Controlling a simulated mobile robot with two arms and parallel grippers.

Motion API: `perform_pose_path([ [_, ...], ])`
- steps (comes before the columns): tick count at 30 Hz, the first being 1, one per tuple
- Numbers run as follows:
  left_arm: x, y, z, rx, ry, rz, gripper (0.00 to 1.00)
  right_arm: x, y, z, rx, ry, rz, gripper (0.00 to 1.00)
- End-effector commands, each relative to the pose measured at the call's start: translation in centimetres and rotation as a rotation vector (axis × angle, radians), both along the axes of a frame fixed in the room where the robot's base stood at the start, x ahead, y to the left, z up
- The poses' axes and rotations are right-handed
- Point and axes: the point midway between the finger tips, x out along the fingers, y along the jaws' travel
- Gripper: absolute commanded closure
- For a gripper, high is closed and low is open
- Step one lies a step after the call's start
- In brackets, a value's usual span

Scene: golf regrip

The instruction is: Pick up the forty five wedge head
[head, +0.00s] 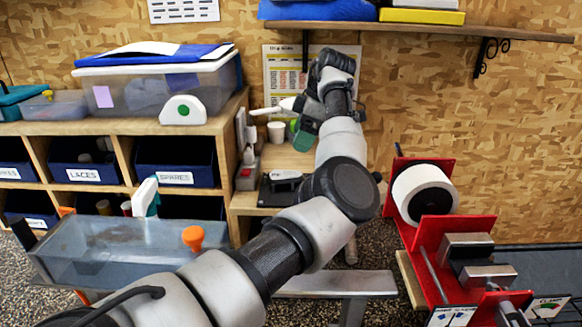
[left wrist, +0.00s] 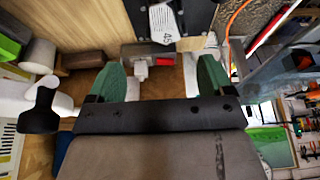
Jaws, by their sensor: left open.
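A small dark tray (head: 268,192) sits on the wooden bench below my left gripper in the head view. A pale grey piece (head: 285,175) lies at it; it looks like the wedge head, but its number cannot be read there. My left gripper (head: 283,122) is open above the bench, apart from the tray. Its green fingers (left wrist: 160,78) are spread with nothing held between them. My right gripper is not in view.
A grey device with a red patch (head: 247,176) and a white cup (head: 276,131) stand near the gripper. A shelf (head: 420,30) hangs above. A red rack with a white roll (head: 424,192) stands right. Cubbies with bins (head: 175,160) and a clear tank (head: 110,250) are left.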

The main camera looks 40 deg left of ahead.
Motion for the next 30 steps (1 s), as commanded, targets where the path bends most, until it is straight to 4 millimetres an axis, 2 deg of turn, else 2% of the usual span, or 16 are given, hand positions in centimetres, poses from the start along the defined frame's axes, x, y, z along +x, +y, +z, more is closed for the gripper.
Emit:
perform_pose_path([
  [3, -0.4, 0.3, -1.5, -0.002, 0.003, -0.001, 0.18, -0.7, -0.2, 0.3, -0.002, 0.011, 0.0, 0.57],
  [10, -1.2, 1.3, -4.4, -0.001, 0.002, 0.0, 0.18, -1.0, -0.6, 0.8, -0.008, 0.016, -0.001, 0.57],
  [16, -1.7, 1.8, -5.8, -0.001, 0.003, 0.0, 0.18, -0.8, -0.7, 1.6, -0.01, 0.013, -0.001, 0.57],
  [20, -2.5, 2.3, -7.4, -0.002, 0.004, 0.002, 0.18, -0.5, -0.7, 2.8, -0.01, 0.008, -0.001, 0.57],
  [24, -2.9, 2.8, -9.2, -0.001, 0.002, 0.0, 0.18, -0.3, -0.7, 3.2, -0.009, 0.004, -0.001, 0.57],
  [30, -3.0, 3.0, -9.8, -0.001, 0.001, 0.0, 0.18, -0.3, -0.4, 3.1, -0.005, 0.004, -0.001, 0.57],
])
